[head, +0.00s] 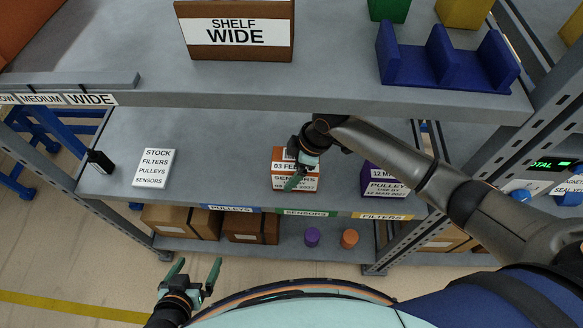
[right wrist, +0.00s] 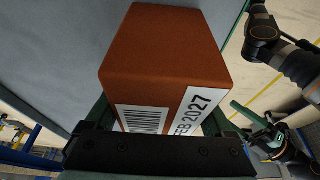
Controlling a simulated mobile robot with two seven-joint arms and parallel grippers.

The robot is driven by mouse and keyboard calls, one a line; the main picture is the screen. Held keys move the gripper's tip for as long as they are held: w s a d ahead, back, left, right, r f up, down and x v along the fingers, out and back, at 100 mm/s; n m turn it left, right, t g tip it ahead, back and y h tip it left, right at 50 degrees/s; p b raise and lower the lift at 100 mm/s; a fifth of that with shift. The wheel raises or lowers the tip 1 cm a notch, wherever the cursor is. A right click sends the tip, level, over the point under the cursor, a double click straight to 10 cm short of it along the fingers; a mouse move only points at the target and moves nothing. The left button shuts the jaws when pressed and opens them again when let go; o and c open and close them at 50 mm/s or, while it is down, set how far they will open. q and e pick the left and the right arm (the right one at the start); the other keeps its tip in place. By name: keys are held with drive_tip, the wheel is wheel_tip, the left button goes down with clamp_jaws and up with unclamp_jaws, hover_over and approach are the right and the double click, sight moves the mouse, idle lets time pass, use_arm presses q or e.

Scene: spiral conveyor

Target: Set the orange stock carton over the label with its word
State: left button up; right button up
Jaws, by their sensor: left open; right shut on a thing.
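The orange carton (head: 281,180) is at the middle shelf, its front text partly covered by my gripper; "03 FEB" and "SEN" show. It lies behind the green SENSORS label (head: 305,212) on the shelf's front edge, roughly in line with it. I cannot tell whether its base touches the shelf. My right gripper (head: 301,172) is shut on it. In the right wrist view the carton (right wrist: 165,60) sits between the fingers, with a barcode and "FEB 2027" showing. My left gripper (head: 194,272) is open and empty, low in front of the shelves.
A purple carton (head: 380,182) marked PULLEY stands to the right, behind the FILTERS label (head: 382,217). The PULLEYS label (head: 231,209) is to the left, with bare shelf behind it. A stock list card (head: 154,168) is further left. The upper shelf (head: 330,83) overhangs.

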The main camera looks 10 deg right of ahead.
drive_tip(key=shift+f, duration=0.15)
drive_tip(key=o, duration=1.4)
drive_tip(key=shift+r+p, duration=0.4)
drive_tip(key=shift+r, duration=0.05)
drive_tip(key=d+p, duration=0.2)
drive_tip(key=s+d+r+p, duration=0.1)
drive_tip(key=shift+d, duration=0.25)
drive_tip(key=d, duration=0.2)
drive_tip(key=s+d+p, duration=0.1)
drive_tip(key=d, duration=0.2)
drive_tip(key=s+d+p, duration=0.1)
drive_tip(key=d, duration=0.1)
drive_tip(key=shift+s+d+f, duration=0.1)
drive_tip(key=shift+d+f, duration=0.15)
drive_tip(key=shift+d, duration=0.05)
drive_tip(key=shift+s+d, duration=0.1)
drive_tip(key=shift+d, duration=0.3)
